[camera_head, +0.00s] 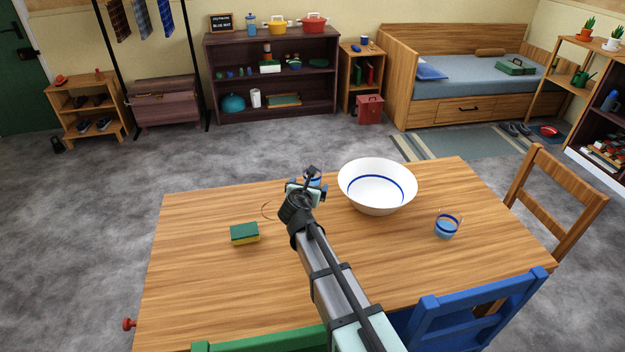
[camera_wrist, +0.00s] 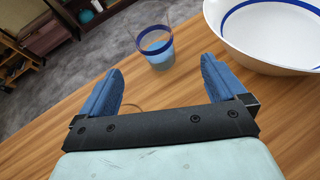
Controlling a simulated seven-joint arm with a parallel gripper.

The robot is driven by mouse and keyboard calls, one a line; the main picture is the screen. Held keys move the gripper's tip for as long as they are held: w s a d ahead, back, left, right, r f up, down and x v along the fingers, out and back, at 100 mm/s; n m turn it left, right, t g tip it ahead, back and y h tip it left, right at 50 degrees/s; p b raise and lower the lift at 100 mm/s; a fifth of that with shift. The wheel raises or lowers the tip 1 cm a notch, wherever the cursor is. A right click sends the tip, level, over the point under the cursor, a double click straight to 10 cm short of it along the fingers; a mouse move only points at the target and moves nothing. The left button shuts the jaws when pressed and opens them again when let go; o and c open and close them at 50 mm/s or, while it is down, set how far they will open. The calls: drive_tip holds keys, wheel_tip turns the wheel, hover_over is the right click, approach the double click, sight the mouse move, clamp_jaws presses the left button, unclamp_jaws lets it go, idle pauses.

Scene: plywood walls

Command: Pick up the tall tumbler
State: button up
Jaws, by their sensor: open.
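A clear tumbler (camera_wrist: 157,48) with a blue band and blue lower part stands upright on the table in the wrist view, beyond my fingertips and left of the bowl. In the head view my gripper (camera_head: 306,186) mostly hides this tumbler (camera_head: 314,181). A similar glass (camera_head: 446,228) stands at the table's right side. The frames do not settle which is taller. My gripper (camera_wrist: 162,74) is open and empty, its blue fingers pointing toward the first tumbler, apart from it.
A white bowl (camera_head: 377,187) with a blue stripe stands close right of my gripper, also in the wrist view (camera_wrist: 268,38). A green and yellow sponge (camera_head: 244,233) lies left. A thin ring (camera_head: 265,211) lies near my gripper.

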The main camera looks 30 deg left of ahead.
drive_tip(key=shift+n, duration=0.6)
drive_tip(key=x, duration=0.9)
drive_tip(key=f+x, duration=0.1)
drive_tip(key=x, duration=0.3)
drive_tip(key=shift+s+a, duration=0.2)
drive_tip(key=shift+a, duration=0.25)
drive_tip(key=shift+c, duration=0.3)
drive_tip(key=c, duration=1.1)
